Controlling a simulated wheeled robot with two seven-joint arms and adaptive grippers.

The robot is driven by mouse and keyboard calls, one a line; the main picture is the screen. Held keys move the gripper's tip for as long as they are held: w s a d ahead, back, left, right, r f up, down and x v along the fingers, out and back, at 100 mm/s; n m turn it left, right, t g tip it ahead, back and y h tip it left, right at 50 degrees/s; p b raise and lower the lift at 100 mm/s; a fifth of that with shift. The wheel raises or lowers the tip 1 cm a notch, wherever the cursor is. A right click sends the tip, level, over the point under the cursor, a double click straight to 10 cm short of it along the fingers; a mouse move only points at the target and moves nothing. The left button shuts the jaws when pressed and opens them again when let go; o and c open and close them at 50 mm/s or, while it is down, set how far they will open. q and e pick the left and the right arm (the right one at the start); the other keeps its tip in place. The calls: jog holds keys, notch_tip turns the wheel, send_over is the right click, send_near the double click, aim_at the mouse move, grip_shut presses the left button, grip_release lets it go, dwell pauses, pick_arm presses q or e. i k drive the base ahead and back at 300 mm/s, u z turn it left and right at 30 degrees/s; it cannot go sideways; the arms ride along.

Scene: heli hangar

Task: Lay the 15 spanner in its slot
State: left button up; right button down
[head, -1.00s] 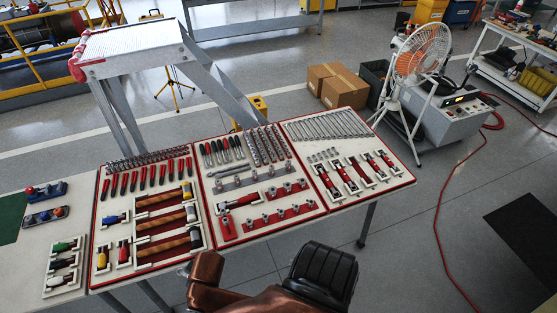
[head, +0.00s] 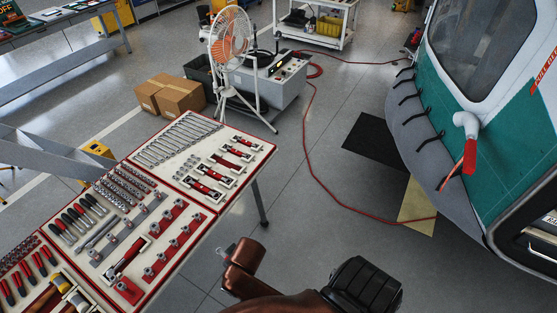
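The row of silver spanners (head: 176,139) lies at the back of the right-hand tool tray (head: 262,158) on the table, in the head view. The size marks are too small to read, so I cannot tell which is the 15 spanner or which slot is its own. One of my arms shows at the bottom middle as brown and black links. Its gripper fingers are not clearly visible, and the left gripper is not in view.
Middle tray (head: 150,226) holds screwdrivers and sockets. Cardboard boxes (head: 172,97), a fan (head: 232,52) and a grey machine (head: 270,80) stand behind the table. A red hose (head: 312,150) runs over the floor. A green-and-white helicopter (head: 480,120) stands at right.

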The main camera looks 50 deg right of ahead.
aim_at(226, 164)
jog(key=z, duration=0.35)
jog(key=i, duration=1)
